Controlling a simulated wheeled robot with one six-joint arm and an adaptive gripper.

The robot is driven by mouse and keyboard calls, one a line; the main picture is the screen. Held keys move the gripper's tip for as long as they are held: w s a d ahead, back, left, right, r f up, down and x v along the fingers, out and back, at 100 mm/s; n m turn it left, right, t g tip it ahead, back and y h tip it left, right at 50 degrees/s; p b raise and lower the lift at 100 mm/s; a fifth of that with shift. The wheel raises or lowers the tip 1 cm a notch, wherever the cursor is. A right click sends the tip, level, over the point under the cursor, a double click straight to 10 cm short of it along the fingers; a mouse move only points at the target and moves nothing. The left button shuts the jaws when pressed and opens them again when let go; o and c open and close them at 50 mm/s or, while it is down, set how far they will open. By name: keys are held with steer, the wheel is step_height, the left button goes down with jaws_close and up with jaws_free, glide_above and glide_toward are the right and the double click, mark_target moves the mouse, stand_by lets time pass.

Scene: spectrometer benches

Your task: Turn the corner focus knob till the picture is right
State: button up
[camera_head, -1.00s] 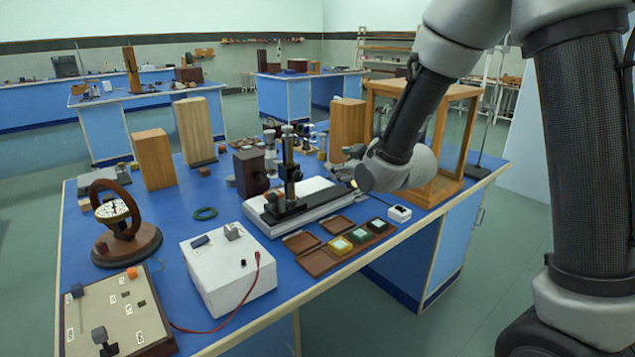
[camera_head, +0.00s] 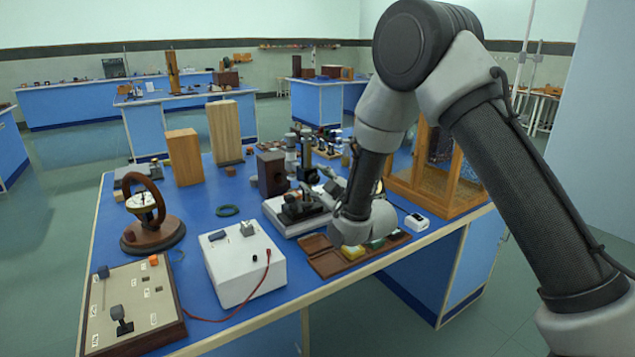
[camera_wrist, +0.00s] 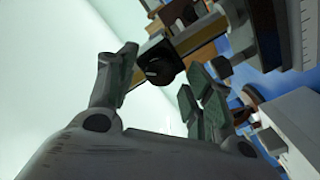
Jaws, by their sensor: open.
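A dark round knob (camera_wrist: 161,68) on a black block with brass-coloured sides shows in the wrist view, just beyond my fingertips. My gripper (camera_wrist: 165,80) is open, with one finger left of the knob and the others to its right and below. I cannot tell whether any finger touches it. In the head view the black-topped instrument (camera_head: 303,208) stands on a pale base in the middle of the bench.
A brown case (camera_head: 326,262) with coloured squares lies below my wrist. A small white box (camera_head: 417,222) and a wooden-framed cabinet (camera_head: 440,196) stand to the right. A white box (camera_head: 245,268) with a red lead and a wooden block (camera_head: 185,157) are to the left.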

steer(key=shift+w+a, duration=0.1)
steer(key=shift+w, duration=0.05)
steer(key=c, duration=1)
steer(key=shift+m, duration=0.3)
steer(key=m, duration=1)
